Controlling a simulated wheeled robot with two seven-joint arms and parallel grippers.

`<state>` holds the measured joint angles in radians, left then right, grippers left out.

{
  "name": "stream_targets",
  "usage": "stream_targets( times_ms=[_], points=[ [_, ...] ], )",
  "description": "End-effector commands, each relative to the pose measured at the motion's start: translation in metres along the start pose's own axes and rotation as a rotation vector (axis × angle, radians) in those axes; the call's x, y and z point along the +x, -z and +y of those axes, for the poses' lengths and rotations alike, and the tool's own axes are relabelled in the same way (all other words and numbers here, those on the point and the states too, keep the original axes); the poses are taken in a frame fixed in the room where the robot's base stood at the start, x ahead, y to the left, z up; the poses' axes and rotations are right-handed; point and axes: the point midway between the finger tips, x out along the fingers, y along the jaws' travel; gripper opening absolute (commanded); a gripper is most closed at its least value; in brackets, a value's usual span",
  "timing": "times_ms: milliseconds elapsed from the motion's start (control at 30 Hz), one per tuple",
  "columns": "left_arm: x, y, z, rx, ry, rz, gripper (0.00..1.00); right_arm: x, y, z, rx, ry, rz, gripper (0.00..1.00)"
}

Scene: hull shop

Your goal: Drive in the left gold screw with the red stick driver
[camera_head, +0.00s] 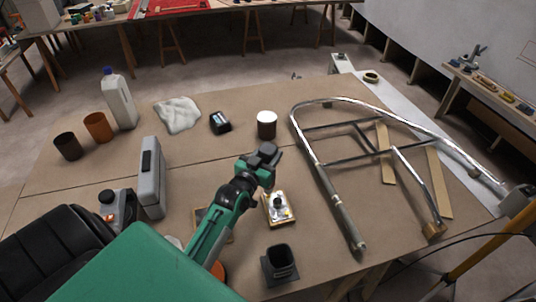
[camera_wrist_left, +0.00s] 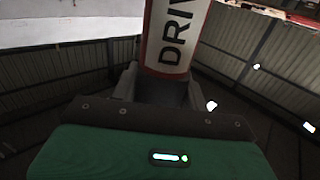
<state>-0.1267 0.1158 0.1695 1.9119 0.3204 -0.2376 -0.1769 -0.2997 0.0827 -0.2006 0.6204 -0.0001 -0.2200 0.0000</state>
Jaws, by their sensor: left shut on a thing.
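My left gripper (camera_head: 264,155) is over the middle of the workbench, at the end of the green arm. In the left wrist view it is shut on the red stick driver (camera_wrist_left: 176,38), a red and white cylinder with dark lettering that stands up between the fingers. The driver cannot be made out clearly in the head view. A small wooden block with a bright plate (camera_head: 287,211) and a dark round part on it lies just below the gripper in the picture. The gold screws are too small or hidden to tell apart. My right gripper is not in view.
A dark square holder (camera_head: 280,266) stands near the front edge. A metal tube frame (camera_head: 341,205) fills the right side. A grey case (camera_head: 151,178), a jar (camera_head: 267,124), a dark box (camera_head: 220,122), a cloth (camera_head: 177,115) and a white jug (camera_head: 119,102) stand around. Bench between is clear.

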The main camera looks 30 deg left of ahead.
Motion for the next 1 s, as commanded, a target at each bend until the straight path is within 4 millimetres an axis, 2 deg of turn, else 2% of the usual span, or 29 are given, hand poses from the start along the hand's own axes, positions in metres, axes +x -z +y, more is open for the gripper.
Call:
stream_targets(
  times_ms=[1000],
  points=[
    [0.000,-0.011,0.000,0.001,0.000,0.002,0.22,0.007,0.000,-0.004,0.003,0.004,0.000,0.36]
  ],
)
